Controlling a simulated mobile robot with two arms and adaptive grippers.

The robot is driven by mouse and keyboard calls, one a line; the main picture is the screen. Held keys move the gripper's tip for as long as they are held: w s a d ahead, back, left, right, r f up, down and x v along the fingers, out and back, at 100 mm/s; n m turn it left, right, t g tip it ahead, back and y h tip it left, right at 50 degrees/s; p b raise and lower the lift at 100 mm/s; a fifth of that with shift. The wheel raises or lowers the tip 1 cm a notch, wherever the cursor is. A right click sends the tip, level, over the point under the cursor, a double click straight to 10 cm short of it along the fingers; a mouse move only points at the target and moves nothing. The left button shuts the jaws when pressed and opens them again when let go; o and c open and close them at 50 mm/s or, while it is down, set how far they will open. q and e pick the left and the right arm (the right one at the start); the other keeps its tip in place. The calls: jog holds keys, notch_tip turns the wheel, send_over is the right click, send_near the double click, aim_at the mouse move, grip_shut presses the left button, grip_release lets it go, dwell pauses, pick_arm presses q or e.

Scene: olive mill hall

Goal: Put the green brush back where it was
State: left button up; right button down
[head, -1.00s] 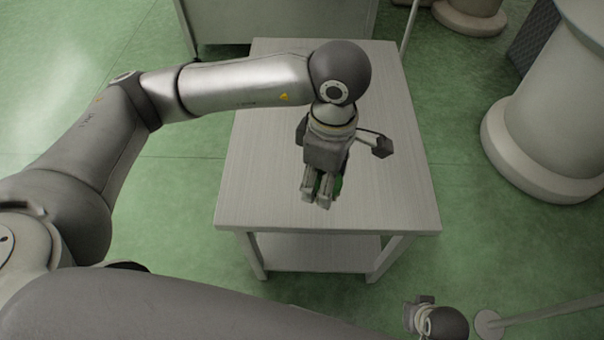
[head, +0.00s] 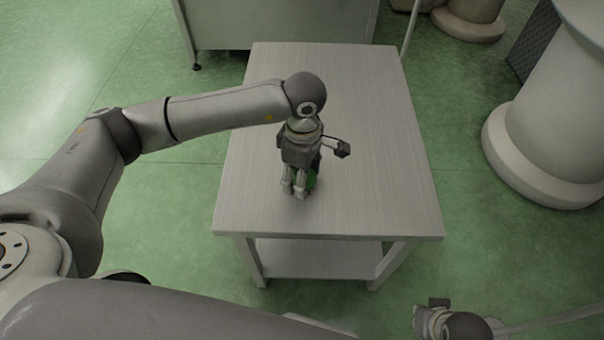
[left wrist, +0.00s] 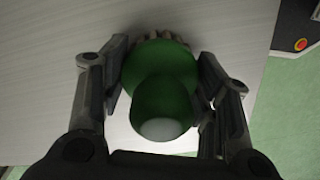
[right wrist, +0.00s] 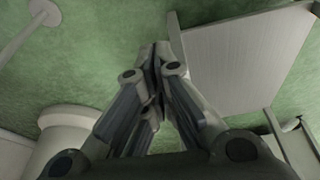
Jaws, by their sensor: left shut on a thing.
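The green brush (left wrist: 165,75) is between the fingers of my left gripper (left wrist: 163,95), which is shut on it. In the left wrist view it has a round green body, a thick green handle with a pale end towards the camera, and tan bristles at the far side. In the head view my left gripper (head: 295,190) hangs over the left front part of the table (head: 375,180). Only a bit of the green brush (head: 312,180) shows beside the fingers. I cannot tell whether the bristles touch the tabletop. My right gripper (right wrist: 153,65) has its fingers together with nothing visible between them.
The rest of the tabletop is bare, and a lower shelf (head: 310,258) shows under it. A grey cabinet (head: 275,22) stands behind. A large pale cylinder (head: 560,110) stands right. A post with a round foot (right wrist: 42,12) is near my right gripper. Green floor lies around.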

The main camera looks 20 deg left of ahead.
jog(key=shift+r, duration=0.2)
pick_arm(q)
jog(key=o, duration=1)
pick_arm(e)
jog(key=shift+s+r, duration=0.1)
jog(key=shift+r, duration=0.1)
pick_arm(q)
jog(key=shift+r, duration=0.1)
notch_tip(320, 180, up, 12)
jog(key=shift+w+r+p, duration=0.1)
jog(key=shift+p, duration=0.65)
pick_arm(e)
notch_tip(320, 180, down, 6)
jog(key=shift+r, duration=0.1)
